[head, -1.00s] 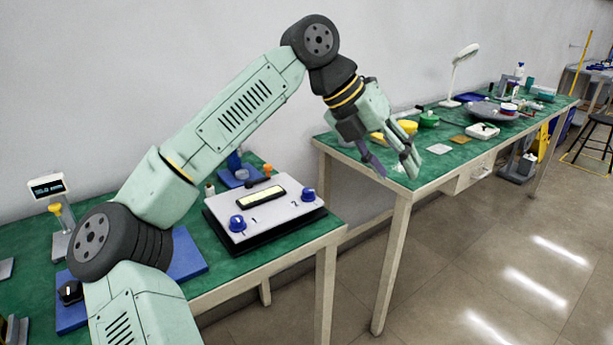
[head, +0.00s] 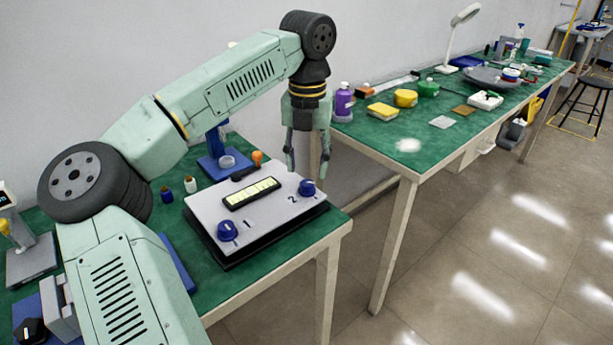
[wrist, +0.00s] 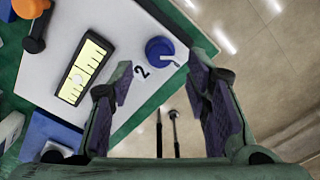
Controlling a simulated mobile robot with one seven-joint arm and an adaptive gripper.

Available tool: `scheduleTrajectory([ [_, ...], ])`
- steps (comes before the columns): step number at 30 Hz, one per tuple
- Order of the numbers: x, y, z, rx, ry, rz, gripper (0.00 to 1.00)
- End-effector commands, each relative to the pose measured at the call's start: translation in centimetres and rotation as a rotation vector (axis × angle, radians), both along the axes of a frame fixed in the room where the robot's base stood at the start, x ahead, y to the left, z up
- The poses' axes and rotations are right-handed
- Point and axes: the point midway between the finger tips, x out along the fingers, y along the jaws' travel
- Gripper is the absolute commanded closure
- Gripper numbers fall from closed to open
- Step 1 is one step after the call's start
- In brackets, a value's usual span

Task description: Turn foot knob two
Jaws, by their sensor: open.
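Knob two (head: 307,187) is a blue round knob with a white pointer, beside the printed "2" on the white panel (head: 259,219). It also shows in the wrist view (wrist: 160,48), ahead of the fingertips and between their lines. Knob one (head: 228,231), also blue, sits at the panel's left by the "1". My gripper (head: 307,172) points down near knob two in the head view. In the wrist view my gripper (wrist: 160,80) is open with its two purple-padded fingers apart and nothing between them. No contact with the knob is visible.
A display with yellow-green bars (head: 251,193) lies between the knobs. A second green table (head: 400,140) with several items stands to the right, across a gap.

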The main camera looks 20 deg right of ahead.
Motion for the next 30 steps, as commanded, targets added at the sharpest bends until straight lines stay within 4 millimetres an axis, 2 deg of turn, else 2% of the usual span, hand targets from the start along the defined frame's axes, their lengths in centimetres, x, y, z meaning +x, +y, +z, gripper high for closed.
scheduleTrajectory([
  [3, 0.0, 0.0, -2.1, -0.001, 0.003, 0.0, 0.56],
  [9, 0.0, 0.0, -4.3, -0.001, 0.001, -0.001, 0.56],
  [20, 0.0, 0.0, -4.8, -0.001, 0.001, 0.0, 0.56],
  [30, 0.0, 0.0, -4.8, -0.001, 0.0, 0.0, 0.79],
])
